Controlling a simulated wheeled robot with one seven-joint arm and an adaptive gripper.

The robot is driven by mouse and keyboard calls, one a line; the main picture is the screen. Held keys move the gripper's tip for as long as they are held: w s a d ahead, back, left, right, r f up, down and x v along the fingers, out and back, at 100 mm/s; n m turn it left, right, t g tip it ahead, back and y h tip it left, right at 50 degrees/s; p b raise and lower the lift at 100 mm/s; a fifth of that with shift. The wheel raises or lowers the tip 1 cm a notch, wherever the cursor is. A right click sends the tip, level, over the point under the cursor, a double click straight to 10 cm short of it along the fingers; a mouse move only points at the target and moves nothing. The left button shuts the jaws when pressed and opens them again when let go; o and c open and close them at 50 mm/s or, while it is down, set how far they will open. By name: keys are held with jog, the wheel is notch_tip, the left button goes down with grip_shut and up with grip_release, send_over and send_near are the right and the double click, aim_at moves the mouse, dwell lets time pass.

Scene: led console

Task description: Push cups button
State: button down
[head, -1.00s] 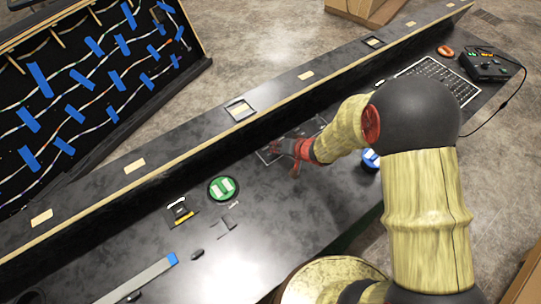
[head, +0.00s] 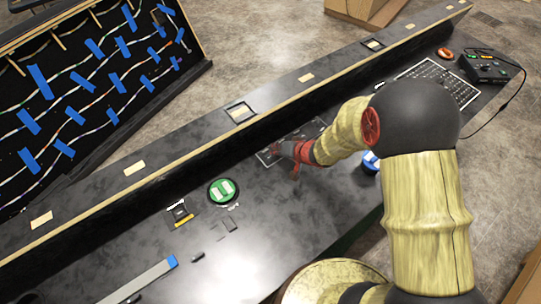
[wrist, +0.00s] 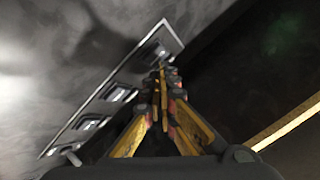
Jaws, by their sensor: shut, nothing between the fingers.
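A flat panel with several square buttons is set in the black console top. In the head view its left part (head: 267,156) shows beside my gripper (head: 290,151), which hides its middle. In the wrist view the panel (wrist: 103,106) runs diagonally left of my gripper (wrist: 166,76). My gripper is shut and empty, its fingertips close to the panel's upper end. I cannot tell whether they touch it. The button labels are too small and blurred to read, so I cannot tell which one is the cups button.
A round green button (head: 222,190) and a small black switch (head: 180,213) lie left of the panel. A raised ledge (head: 205,130) runs along the console's far side. A keypad grid (head: 440,82) and red button (head: 445,52) are farther right.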

jog(key=shift+f, duration=0.1)
dwell(0.3)
jog(key=shift+f, duration=0.35)
jog(key=shift+r, duration=0.15)
jog(key=shift+r+p, duration=0.35)
jog(key=shift+p, duration=0.5)
notch_tip(320, 180, up, 6)
jog(key=p, duration=0.7)
dwell(0.4)
